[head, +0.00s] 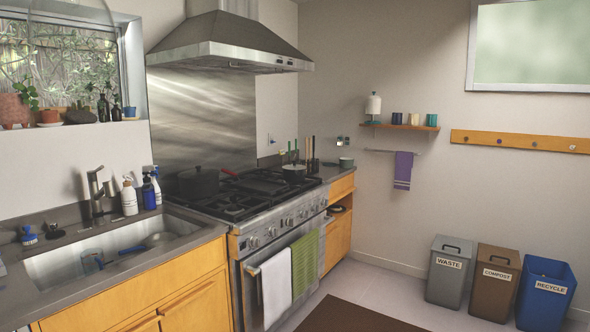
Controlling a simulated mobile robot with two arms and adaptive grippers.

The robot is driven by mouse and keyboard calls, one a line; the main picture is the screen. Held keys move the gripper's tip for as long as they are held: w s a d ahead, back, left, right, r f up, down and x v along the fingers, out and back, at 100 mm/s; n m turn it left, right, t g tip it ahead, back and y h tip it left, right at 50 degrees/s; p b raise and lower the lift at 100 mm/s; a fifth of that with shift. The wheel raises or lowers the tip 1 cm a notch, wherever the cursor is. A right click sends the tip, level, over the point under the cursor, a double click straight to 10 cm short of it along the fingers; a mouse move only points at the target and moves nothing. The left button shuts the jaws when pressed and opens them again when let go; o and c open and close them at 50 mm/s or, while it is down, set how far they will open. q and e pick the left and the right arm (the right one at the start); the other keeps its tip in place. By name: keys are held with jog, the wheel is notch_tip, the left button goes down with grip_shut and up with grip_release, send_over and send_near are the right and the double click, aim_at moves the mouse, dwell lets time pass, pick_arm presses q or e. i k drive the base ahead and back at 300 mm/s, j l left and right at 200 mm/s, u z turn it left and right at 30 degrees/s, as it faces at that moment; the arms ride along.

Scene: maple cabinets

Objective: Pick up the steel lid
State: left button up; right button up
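I cannot clearly make out a separate steel lid. A pale, lidded-looking pot (293,171) stands at the back right end of the stove; its top could be steel, but it is too small to tell. A dark pot (198,184) with a dark top sits on the left back of the stove (262,197). Neither of my grippers is in view.
Counter with sink (110,250) runs along the left, with soap bottles (129,196) behind it. Towels (276,288) hang on the oven front. Waste, compost and recycle bins (495,283) stand at right. The floor around the dark mat (355,318) is open.

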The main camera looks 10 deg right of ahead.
aim_at(294, 164)
jog(key=i+l+z, duration=0.25)
jog(key=i+z, duration=0.5)
jog(key=i, duration=0.2)
